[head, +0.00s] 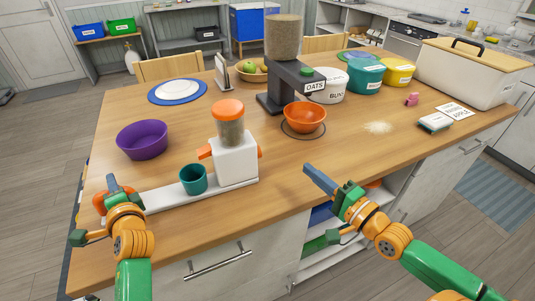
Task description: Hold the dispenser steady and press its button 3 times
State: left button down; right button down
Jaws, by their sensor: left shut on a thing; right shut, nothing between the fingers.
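A small white dispenser (236,160) stands upright on the wooden table. It has a clear hopper of brown bits, an orange lid (229,108) and orange parts on both sides. A long white base (160,200) runs left from it, with a teal cup (193,179) beside the body. My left gripper (112,186) is at the base's left end, shut on the orange piece (99,201) there; the exact contact is partly hidden. My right gripper (315,178) is shut and empty near the table's front edge, right of the dispenser and apart from it. Which orange part is the button is unclear.
A taller grey OATS dispenser (278,92) with a green button stands behind. An orange bowl (304,118) is in front of it, a purple bowl (142,140) at left. Tubs (366,78) and a white bin (466,78) fill the back right. The front right tabletop is mostly clear.

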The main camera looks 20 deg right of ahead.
jog(key=x, duration=0.9)
jog(key=shift+w+d, duration=0.1)
jog(key=a, duration=0.3)
jog(key=shift+w+a, duration=0.2)
jog(key=shift+w, duration=0.2)
jog(key=shift+a, duration=0.4)
